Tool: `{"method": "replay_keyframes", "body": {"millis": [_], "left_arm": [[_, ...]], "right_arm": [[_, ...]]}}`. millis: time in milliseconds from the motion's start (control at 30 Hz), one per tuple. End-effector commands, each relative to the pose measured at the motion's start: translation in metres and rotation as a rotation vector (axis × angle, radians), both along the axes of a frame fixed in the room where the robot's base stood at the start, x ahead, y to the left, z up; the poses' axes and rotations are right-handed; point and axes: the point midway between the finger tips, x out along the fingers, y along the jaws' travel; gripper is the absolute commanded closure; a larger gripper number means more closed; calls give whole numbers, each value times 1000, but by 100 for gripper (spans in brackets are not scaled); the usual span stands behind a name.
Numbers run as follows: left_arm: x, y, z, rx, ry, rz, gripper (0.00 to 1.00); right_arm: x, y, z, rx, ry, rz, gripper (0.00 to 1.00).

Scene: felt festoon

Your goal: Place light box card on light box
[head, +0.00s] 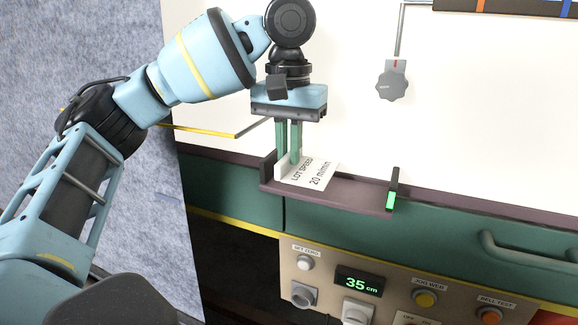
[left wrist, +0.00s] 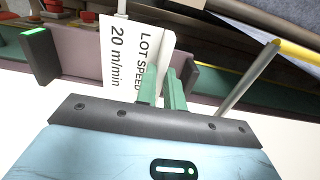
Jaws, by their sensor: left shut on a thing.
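A white card (head: 318,173) reads "LOT SPEED 20 m/min". My left gripper (head: 289,158) comes down from above with its green fingers shut on one end of the card. The card is at the left part of a purple-brown ledge (head: 345,196) with upright ends. I cannot tell whether the card touches the ledge. In the left wrist view the card (left wrist: 126,54) rises beyond the fingertips (left wrist: 163,84), its print turned sideways. No thing is labelled as the light box; a broad, bright white surface (head: 350,120) lies behind the ledge. My right gripper is out of view.
A green light (head: 391,200) glows on the ledge's right end. Below are a green front with a handle (head: 520,257) and a control panel with knobs and a display (head: 359,284) reading 35 cm. A grey knob (head: 392,86) hangs at the upper right.

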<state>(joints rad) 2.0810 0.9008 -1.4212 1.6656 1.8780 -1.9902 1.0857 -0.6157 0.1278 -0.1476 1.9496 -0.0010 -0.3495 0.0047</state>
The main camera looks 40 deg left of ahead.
Motion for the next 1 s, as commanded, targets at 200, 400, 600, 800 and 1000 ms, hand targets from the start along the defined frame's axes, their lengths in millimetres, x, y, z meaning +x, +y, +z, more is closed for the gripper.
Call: {"method": "replay_keyframes", "body": {"millis": [200,400,600,800,1000], "left_arm": [[0,1,-25,2,3,1,100],[0,0,-37,0,1,1,100],[0,0,-38,0,2,1,100],[0,0,-39,0,2,1,74],[0,0,-39,0,2,1,68]], "right_arm": [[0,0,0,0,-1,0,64],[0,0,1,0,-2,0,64],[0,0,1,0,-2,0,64],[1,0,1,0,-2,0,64],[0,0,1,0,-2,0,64]]}}
